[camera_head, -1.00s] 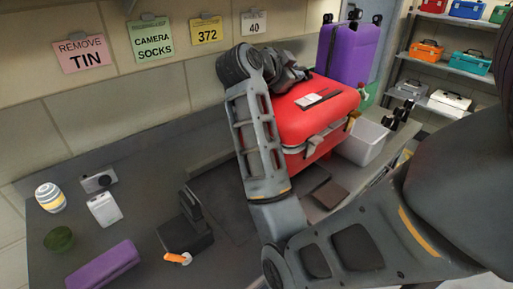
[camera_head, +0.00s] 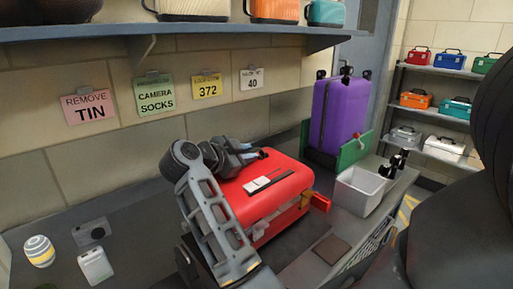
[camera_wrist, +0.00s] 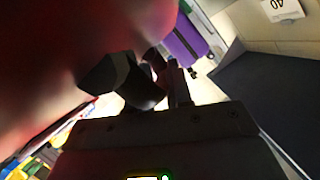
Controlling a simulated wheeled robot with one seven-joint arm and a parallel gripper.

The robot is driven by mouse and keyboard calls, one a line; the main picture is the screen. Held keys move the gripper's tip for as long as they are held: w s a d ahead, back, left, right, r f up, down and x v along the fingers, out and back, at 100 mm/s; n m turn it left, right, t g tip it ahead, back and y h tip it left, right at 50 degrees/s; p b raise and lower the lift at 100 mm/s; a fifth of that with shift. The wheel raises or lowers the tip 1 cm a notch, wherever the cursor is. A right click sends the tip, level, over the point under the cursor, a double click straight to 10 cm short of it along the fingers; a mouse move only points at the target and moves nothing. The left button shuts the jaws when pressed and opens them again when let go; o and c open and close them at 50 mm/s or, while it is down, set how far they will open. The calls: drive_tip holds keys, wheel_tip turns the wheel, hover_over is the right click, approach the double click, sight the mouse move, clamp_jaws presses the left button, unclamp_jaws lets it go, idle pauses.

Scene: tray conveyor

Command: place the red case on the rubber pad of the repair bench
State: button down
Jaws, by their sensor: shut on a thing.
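The red case (camera_head: 278,187) lies flat, with a white label and a dark strip on its upper face. My gripper (camera_head: 256,157) is shut on it at its back edge in the head view. In the wrist view the case is a blurred red mass (camera_wrist: 60,50) at upper left, beside my dark gripper fingers (camera_wrist: 150,82). The case is over or on the grey bench (camera_head: 140,200); I cannot tell whether its underside touches. My arm and the case hide the bench surface below, and I cannot make out the rubber pad.
A purple suitcase (camera_head: 339,112) stands upright behind a green panel (camera_head: 354,150) at right. A white bin (camera_head: 361,190) is in front of it. A striped jar (camera_head: 39,251) and a white box (camera_head: 95,265) stand at left. A shelf (camera_head: 180,31) overhangs the wall.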

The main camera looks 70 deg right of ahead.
sight(246, 168)
drive_tip(key=shift+f, duration=2.05)
drive_tip(key=c, duration=1.4)
unclamp_jaws()
drive_tip(key=shift+f, duration=0.15)
drive_tip(key=o, duration=0.3)
drive_tip(key=shift+o, duration=0.3)
drive_tip(key=shift+w+a+r, duration=0.1)
drive_tip(key=shift+a+r, duration=0.1)
drive_tip(key=b+v, duration=0.1)
drive_tip(key=v, duration=1)
drive_tip(key=shift+w+a+r, duration=0.1)
drive_tip(key=shift+a, duration=0.25)
